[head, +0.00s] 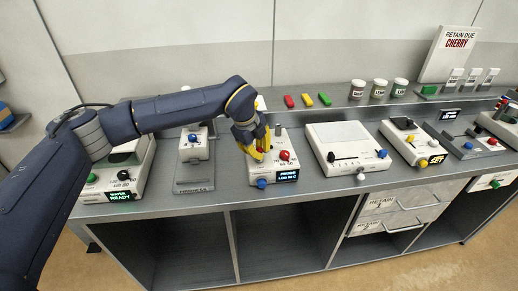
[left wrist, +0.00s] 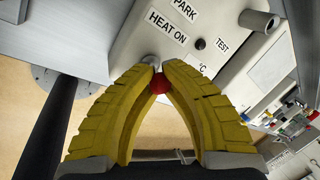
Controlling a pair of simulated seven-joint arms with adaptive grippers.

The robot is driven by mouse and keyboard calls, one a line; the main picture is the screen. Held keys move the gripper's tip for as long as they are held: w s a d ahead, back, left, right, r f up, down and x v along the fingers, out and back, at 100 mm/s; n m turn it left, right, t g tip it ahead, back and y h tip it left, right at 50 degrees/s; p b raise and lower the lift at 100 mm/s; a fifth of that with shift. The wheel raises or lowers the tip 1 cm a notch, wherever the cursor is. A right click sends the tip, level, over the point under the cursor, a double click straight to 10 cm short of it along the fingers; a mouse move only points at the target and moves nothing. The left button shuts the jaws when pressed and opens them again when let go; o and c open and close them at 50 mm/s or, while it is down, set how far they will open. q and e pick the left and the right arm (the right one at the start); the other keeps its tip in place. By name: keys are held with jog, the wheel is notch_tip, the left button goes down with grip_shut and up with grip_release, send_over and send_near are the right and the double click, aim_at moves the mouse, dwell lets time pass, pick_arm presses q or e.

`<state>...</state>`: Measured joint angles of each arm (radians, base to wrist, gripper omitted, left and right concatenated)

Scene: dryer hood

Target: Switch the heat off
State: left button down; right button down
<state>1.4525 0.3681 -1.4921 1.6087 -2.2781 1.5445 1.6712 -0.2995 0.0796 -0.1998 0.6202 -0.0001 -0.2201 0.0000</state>
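The heat label "HEAT ON" is on the pale panel of a device (left wrist: 135,28) in the left wrist view. In the head view this appears to be the box (head: 258,175) with a lit display, a blue knob (head: 262,184) and a red knob (head: 284,155). My left gripper (head: 258,157) reaches down over its top, left of that red knob. Its yellow fingertips (left wrist: 158,64) are drawn close together below the label, at a small grey metal part. A red ball (left wrist: 160,86) shows between the fingers; whether they touch it is unclear. My right gripper is out of view.
A grey post (head: 279,130) stands at the back of the device; a black button (left wrist: 201,44) marked "TEST" is near the fingers. Other devices stand on both sides, including a white flat box (head: 340,138). Jars (head: 380,88) and coloured blocks (head: 307,99) sit on the back ledge.

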pick_arm(q)
jog(key=shift+s+f+m+t, duration=0.15)
jog(key=shift+s+t, duration=0.25)
jog(key=shift+t, duration=0.6)
jog(key=shift+s+m+t, duration=0.15)
jog(key=shift+s+t, duration=0.2)
jog(key=shift+t, duration=0.65)
jog(key=c, duration=1.2)
grip_release()
jog(key=v, duration=1.2)
jog(key=shift+s+d, duration=0.25)
jog(key=shift+f, duration=0.1)
